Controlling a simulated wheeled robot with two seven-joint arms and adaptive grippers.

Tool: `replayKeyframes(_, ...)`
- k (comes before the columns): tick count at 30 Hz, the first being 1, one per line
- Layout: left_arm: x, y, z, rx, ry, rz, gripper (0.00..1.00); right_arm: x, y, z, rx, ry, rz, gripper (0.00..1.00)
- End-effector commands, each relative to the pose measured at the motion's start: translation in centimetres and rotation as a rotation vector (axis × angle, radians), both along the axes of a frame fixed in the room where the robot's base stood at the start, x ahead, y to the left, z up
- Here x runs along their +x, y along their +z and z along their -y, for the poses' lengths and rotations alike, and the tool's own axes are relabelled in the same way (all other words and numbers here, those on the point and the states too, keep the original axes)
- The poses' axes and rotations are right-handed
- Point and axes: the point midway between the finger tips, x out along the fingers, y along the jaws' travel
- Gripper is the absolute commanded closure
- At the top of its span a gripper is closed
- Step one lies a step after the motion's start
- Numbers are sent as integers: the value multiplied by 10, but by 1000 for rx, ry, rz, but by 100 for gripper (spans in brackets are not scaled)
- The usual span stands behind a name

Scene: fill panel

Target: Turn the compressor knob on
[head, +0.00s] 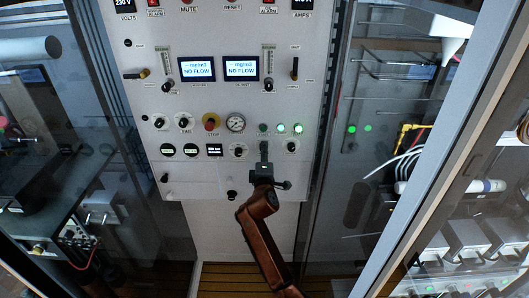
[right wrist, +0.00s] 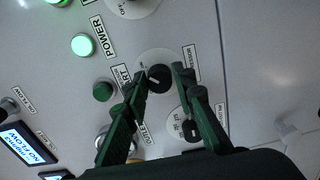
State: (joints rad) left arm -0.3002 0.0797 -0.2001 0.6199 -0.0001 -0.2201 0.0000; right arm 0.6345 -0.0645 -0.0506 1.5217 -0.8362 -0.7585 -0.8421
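The compressor knob (right wrist: 158,78) is a black round knob on a pale disc, with a label ending in "RESSOR" beside it in the right wrist view. My right gripper (right wrist: 159,75) is open, with its two dark green fingertips on either side of this knob. I cannot tell whether they touch it. In the head view my right gripper (head: 264,148) reaches the panel from below and hides the knob. My left gripper is not in view.
The grey control panel (head: 215,105) carries two lit displays and a gauge (head: 235,122). Neighbouring knobs sit close by, one on the left (head: 238,150) and one on the right (head: 292,147). Above are two lit green lights and a dark one (right wrist: 103,90). Glass-fronted cabinets flank the panel.

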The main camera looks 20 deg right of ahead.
Motion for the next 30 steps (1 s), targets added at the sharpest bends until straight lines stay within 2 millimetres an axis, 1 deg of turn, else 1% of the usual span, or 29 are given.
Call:
replayKeyframes(1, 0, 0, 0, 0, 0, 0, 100, 0, 0, 0, 0, 0, -1, 71)
replayKeyframes(6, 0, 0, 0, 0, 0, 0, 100, 0, 0, 0, -1, 1, 1, 61)
replayKeyframes(11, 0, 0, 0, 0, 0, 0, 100, 0, 1, -1, -2, 1, 2, 61)
replayKeyframes(13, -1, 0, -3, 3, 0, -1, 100, 0, 1, -1, -2, 1, 2, 61)
replayKeyframes(17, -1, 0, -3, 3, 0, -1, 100, -7, 0, -3, -2, 2, 2, 61)
replayKeyframes(20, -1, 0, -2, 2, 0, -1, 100, -21, 0, -7, -1, 2, 2, 61)
replayKeyframes(27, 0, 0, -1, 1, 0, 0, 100, -70, 0, -21, 1, 2, 1, 61)
replayKeyframes(30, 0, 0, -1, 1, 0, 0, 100, -87, -1, -26, 0, 2, 0, 61)
